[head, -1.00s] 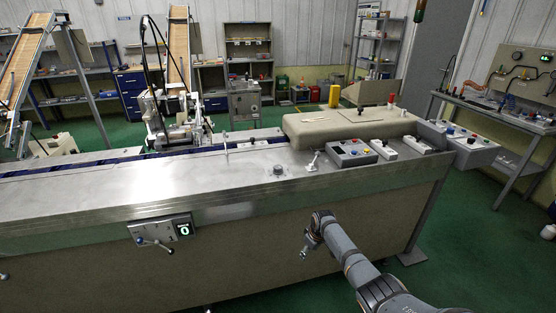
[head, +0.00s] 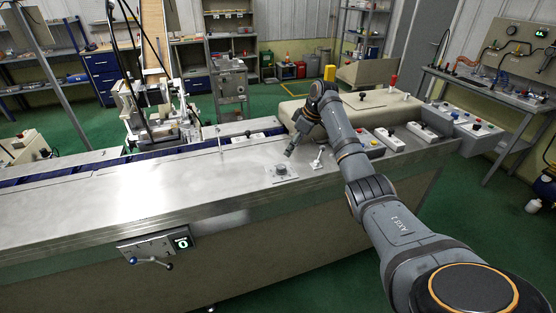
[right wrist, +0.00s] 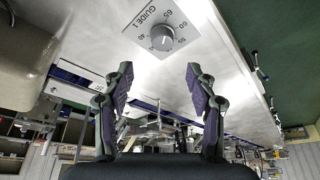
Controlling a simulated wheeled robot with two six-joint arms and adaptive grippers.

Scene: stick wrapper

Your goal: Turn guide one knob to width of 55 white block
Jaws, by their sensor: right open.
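The guide one knob (head: 281,169) is a small grey round knob on the steel machine top in the head view. In the right wrist view the knob (right wrist: 162,38) sits on a white plate (right wrist: 158,22) marked "GUIDE 1", with numbers around it. The pointer's exact setting is too small to read. My right gripper (head: 290,151) hangs just above and behind the knob. In the right wrist view my right gripper (right wrist: 159,80) has its two fingers wide apart with nothing between them, and the knob shows beyond the tips. I cannot make out a white block. My left gripper is out of view.
A small white lever (head: 318,159) stands right of the knob. A grey control box (head: 366,143) and a beige cover (head: 345,105) lie beyond. A thin upright post (head: 219,138) stands behind the knob to the left. The steel top (head: 120,190) is clear at left.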

